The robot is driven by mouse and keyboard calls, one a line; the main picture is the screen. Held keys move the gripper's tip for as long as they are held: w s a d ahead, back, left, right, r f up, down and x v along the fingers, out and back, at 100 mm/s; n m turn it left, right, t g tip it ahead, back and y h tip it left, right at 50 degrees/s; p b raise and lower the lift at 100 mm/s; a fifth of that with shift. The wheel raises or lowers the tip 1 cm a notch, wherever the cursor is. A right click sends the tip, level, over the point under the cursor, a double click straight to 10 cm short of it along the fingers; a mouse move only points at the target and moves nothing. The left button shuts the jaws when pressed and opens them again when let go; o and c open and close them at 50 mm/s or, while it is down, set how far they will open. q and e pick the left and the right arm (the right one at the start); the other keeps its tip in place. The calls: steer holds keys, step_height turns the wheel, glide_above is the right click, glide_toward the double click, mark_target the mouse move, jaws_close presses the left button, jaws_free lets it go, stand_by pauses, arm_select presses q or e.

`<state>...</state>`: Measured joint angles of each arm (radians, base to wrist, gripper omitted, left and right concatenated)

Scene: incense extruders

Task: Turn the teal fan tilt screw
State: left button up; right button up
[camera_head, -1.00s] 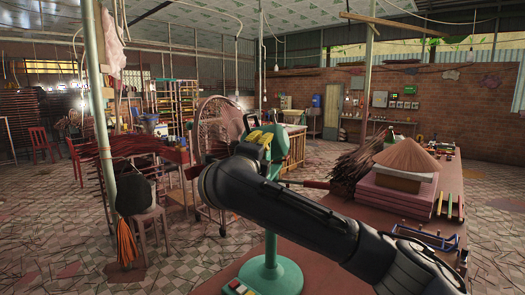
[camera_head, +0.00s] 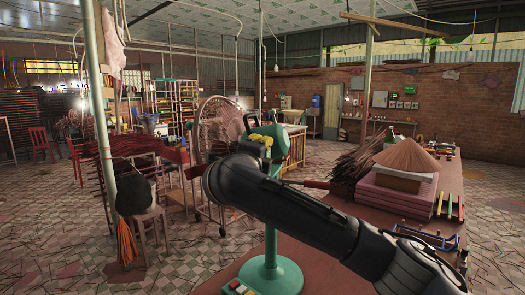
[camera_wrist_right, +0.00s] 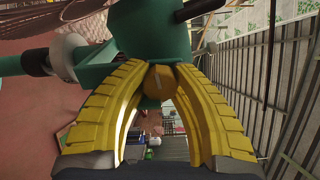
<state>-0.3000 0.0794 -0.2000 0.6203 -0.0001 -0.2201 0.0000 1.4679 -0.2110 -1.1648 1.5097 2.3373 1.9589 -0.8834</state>
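The teal fan stands on the red table, with its round base (camera_head: 270,276) and motor housing (camera_head: 275,146) in the head view; my right arm hides part of its post. Its round wire cage (camera_head: 218,122) faces left. In the right wrist view, the teal housing (camera_wrist_right: 150,30) fills the top, and the orange-yellow tilt screw (camera_wrist_right: 161,83) sits below it. My right gripper (camera_wrist_right: 165,70) has its yellow fingers on both sides of the screw, seemingly touching it. In the head view the right gripper (camera_head: 262,138) is at the housing, screw hidden. My left gripper is out of view.
On the table (camera_head: 329,262), a conical hat (camera_head: 407,156) rests on pink stacked blocks (camera_head: 400,195), beside a bundle of dark sticks (camera_head: 352,168). A pole (camera_head: 103,150) stands at the left.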

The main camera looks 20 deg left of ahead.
jaws_close()
steer(key=shift+f, duration=0.1)
steer(key=shift+f+m, duration=0.1)
steer(key=shift+m, duration=0.6)
steer(key=m, duration=1.2)
steer(key=shift+m+h, duration=0.3)
steer(key=shift+m, duration=0.1)
steer(key=shift+m+h, duration=0.4)
steer(key=shift+m, duration=2.3)
